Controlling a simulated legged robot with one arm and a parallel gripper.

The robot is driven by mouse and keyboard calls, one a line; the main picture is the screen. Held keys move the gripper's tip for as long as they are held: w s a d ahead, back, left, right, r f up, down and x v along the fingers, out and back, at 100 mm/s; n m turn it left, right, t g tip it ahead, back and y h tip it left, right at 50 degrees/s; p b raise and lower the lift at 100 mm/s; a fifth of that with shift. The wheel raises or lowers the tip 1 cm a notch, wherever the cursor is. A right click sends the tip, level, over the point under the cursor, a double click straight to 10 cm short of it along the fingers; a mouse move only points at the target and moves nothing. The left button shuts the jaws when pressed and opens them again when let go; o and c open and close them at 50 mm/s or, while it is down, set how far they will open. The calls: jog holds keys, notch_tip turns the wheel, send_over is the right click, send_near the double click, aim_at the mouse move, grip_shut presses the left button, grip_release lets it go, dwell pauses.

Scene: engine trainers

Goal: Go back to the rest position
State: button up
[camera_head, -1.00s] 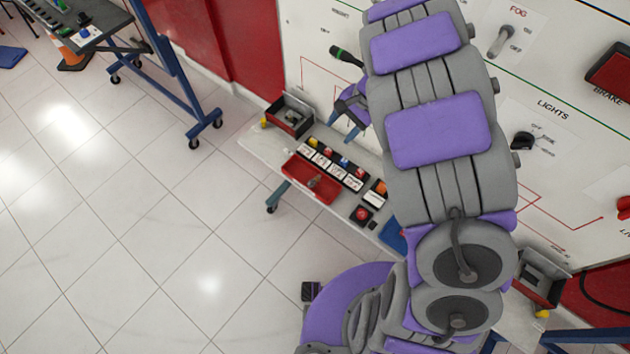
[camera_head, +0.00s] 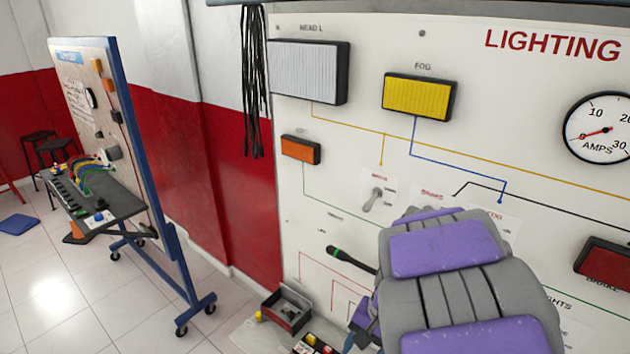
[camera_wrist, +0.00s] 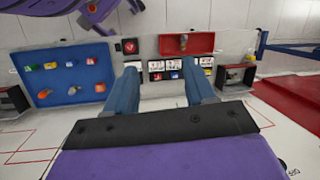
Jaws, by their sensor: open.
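My gripper (camera_wrist: 161,72) is open in the wrist view, its two blue fingers apart with nothing between them. Past the fingers lie a row of small labelled parts on the bench, a red tray (camera_wrist: 203,43) and a blue board (camera_wrist: 70,80) with several coloured parts. In the head view my purple and grey arm covers the lower right, and only a bit of my gripper (camera_head: 362,322) shows beside it, low in front of the lighting panel (camera_head: 345,200).
The lighting panel fills the right side of the head view. A black handle with a green band (camera_head: 350,259) sticks out near my arm. A dark bin (camera_head: 286,310) stands at the panel's foot. A wheeled trainer stand (camera_head: 165,220) is at left; tiled floor (camera_head: 60,300) is clear in front.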

jog(key=s+d+r+n+h, duration=0.1)
jog(key=s+d+r+n, duration=0.1)
jog(key=s, duration=0.9)
jog(key=s+d+r+n+h, duration=0.2)
jog(key=s+r+n, duration=0.1)
jog(key=s, duration=0.7)
jog(key=shift+s+d+r+n+g, duration=0.15)
jog(key=shift+s+d+n+g, duration=0.15)
jog(key=shift+s+n+g, duration=0.1)
jog(key=shift+w+d, duration=0.1)
